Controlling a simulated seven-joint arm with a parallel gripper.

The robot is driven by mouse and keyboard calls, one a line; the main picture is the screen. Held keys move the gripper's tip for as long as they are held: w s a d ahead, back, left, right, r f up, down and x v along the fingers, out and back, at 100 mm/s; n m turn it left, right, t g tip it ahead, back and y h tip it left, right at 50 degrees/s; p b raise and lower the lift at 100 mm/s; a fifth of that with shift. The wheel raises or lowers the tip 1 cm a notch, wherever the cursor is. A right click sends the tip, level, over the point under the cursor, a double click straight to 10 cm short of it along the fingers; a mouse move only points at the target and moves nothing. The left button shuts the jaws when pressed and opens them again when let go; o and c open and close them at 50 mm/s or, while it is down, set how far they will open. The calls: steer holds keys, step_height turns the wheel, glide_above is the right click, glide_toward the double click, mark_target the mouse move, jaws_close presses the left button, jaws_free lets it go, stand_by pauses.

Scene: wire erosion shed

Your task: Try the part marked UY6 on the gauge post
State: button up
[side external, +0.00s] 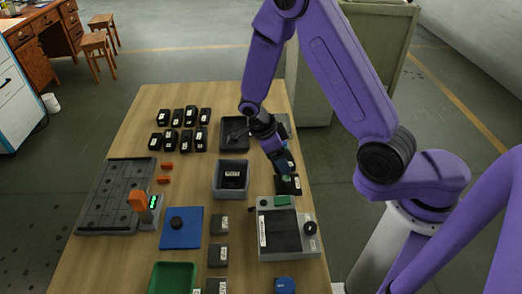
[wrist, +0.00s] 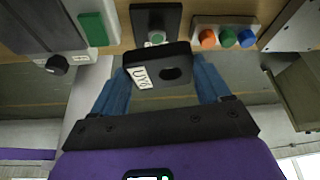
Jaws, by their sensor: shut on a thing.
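My gripper (wrist: 162,85) is shut on a black block marked UY6 (wrist: 185,73), which has a dark rounded hole through it and a white label. Its blue fingers grip the block at both sides. Beyond the block in the wrist view is a dark base plate with a short round grey-green post (wrist: 156,38), which looks like the gauge post. The block appears apart from the post; the exact gap is hard to judge. In the side view my gripper (side external: 284,166) is just above and behind the dark base (side external: 287,185), and the block is mostly hidden by the fingers.
A grey box with a green pad and black knob (side external: 289,232) stands close in front. A grey bin (side external: 231,166) holding a black part is to the left. Several labelled black blocks (side external: 181,138) stand farther back. Orange, blue and green buttons (wrist: 227,38) show right of the post.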

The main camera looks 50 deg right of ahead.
mark_target(288, 180)
steer(key=shift+s+d+m, duration=0.2)
steer(key=shift+s+m, duration=0.5)
steer(key=shift+s+f+g, duration=0.2)
steer(key=shift+g, duration=0.1)
steer(key=shift+f, duration=2.35)
steer(key=shift+f+y, duration=0.3)
steer(key=shift+f, duration=0.4)
steer(key=shift+r, duration=0.1)
steer(key=shift+r, duration=2.55)
steer(key=shift+w, duration=0.1)
